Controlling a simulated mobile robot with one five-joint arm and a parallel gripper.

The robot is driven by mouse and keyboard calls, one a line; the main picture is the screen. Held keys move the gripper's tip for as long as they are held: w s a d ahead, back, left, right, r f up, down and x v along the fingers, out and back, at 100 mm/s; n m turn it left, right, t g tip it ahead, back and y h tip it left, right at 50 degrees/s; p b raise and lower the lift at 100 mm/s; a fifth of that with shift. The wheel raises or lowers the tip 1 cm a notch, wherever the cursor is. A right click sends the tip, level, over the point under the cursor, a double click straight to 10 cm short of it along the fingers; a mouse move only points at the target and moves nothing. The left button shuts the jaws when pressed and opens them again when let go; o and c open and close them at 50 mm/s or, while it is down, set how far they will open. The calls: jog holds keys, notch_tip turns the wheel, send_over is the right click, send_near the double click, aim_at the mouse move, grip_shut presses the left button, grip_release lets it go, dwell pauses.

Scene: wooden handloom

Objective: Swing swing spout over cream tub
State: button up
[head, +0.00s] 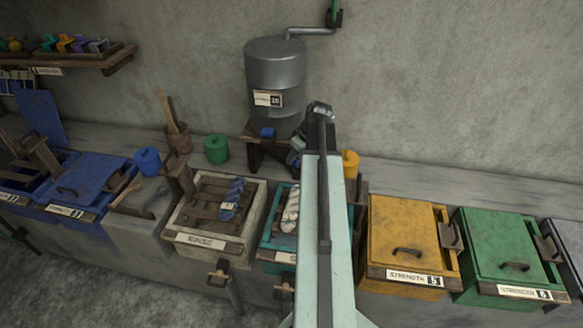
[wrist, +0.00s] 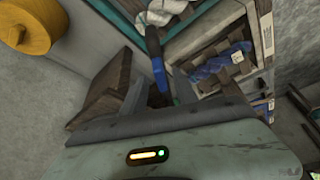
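The cream tub (head: 254,217) stands on the bench left of my arm, with slats and a blue yarn hank in it; its rim also shows in the wrist view (wrist: 205,30). In the wrist view a slim dark rod with a blue grip (wrist: 158,72), seemingly the swing spout, points toward the teal tub side. It lies between the fingers of my gripper (wrist: 159,92), which stand apart with gaps beside it. In the head view my gripper (head: 297,147) is partly visible below the metal tank (head: 275,82); my arm hides most of the spout.
The teal tub (head: 266,240), holding a pale hank, sits beside the cream tub, partly behind my arm. Lidded yellow (head: 405,235) and green (head: 505,245) tubs stand right, blue tubs (head: 90,180) left. A green pot (head: 216,149) and yellow pot (head: 350,163) stand behind.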

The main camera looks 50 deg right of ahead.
jog(key=shift+x, duration=0.75)
jog(key=shift+r, duration=0.1)
grip_shut()
dwell(0.7)
